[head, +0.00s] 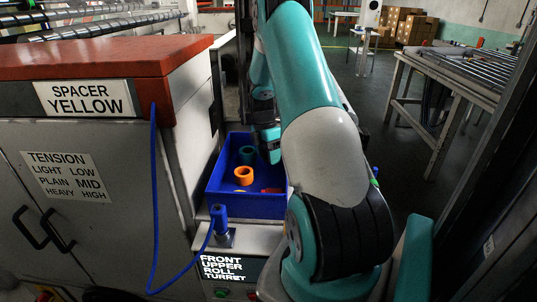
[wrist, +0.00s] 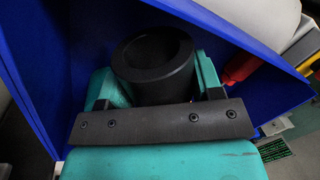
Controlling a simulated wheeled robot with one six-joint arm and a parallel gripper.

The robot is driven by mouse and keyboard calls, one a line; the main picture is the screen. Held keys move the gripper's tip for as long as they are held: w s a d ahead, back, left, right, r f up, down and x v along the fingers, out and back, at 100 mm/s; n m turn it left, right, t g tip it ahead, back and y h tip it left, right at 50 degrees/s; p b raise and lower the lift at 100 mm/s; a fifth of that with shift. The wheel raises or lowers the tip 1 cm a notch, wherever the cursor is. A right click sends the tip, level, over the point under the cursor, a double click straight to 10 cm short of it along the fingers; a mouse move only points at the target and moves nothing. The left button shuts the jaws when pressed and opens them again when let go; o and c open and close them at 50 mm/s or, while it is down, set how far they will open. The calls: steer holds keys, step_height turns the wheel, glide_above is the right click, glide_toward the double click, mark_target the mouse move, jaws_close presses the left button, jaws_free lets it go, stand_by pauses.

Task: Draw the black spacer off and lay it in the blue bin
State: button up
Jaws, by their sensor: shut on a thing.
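The black spacer (wrist: 165,83), a thick hollow ring, shows in the wrist view with its bore facing the camera. My gripper (wrist: 155,88) is shut on it, with a teal finger on each side. Blue walls of the blue bin (wrist: 235,28) surround it in that view. I cannot tell whether the spacer touches the bin floor. In the head view the blue bin (head: 243,207) stands beside the machine, and my arm reaches down over its right side. The spacer and fingertips are hidden there.
The bin holds an orange ring (head: 243,176), a teal ring (head: 247,155), and small yellow and red pieces. A blue handle (head: 219,218) on a cord stands before the bin. The cabinet with a red top (head: 90,58) is at left.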

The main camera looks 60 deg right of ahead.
steer(key=shift+f, duration=0.15)
steer(key=shift+w+b+x, duration=0.2)
steer(key=shift+b+x, duration=0.45)
steer(key=shift+x, duration=0.45)
steer(key=o, duration=1.1)
steer(key=shift+d, duration=0.1)
steer(key=shift+o, duration=0.9)
steer(key=shift+f, duration=0.1)
steer(key=shift+w+r+p, duration=0.1)
steer(key=shift+r+p, duration=0.25)
steer(key=shift+s+p+v, duration=0.2)
steer(key=shift+p+v, duration=0.85)
steer(key=shift+v, duration=0.1)
steer(key=shift+s+r, duration=0.1)
steer(key=shift+r, duration=0.05)
